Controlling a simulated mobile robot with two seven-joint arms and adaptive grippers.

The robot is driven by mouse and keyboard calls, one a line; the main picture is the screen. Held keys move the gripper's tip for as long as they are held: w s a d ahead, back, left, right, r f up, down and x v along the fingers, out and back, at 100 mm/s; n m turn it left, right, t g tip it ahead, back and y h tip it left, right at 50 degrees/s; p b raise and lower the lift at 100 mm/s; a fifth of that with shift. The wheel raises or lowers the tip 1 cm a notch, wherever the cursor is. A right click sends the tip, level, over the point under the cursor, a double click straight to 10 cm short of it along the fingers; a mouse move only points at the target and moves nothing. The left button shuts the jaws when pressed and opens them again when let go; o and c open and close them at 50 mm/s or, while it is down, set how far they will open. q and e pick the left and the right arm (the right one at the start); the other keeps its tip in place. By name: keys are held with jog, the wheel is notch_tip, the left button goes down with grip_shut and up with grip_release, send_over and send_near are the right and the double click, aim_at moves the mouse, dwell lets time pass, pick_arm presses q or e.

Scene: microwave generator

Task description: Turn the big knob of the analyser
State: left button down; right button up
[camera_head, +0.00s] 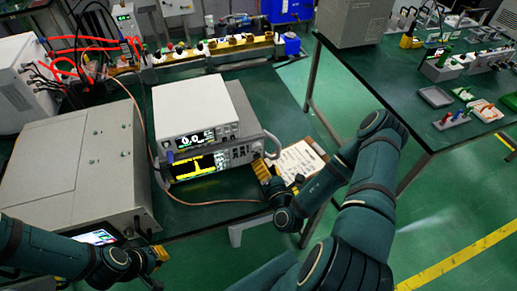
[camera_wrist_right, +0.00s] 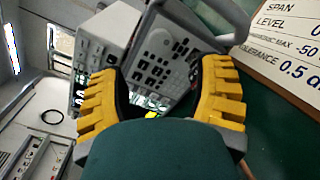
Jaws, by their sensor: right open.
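The analyser (camera_head: 198,167) is the lower of two stacked instruments in the head view, with a yellow trace on its screen and buttons on its right side. Its button panel (camera_wrist_right: 158,62) shows in the right wrist view. My right gripper (camera_head: 264,168) is just off the right end of the analyser's front. In the right wrist view its yellow fingers (camera_wrist_right: 160,75) are spread, with the panel beyond them and nothing held. My left gripper (camera_head: 157,254) is low at the left, by the large grey box; its fingers are too small to read.
A white meter (camera_head: 195,112) sits on top of the analyser. The large grey box (camera_head: 75,170) stands left of it. A clipboard card (camera_head: 298,160) lies right of my right gripper and a thin cable (camera_head: 215,203) runs in front of the analyser. A second bench (camera_head: 375,65) is at right.

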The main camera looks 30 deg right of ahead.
aim_at(258, 148)
jog(key=x, duration=0.7)
jog(key=shift+w, duration=0.3)
grip_shut()
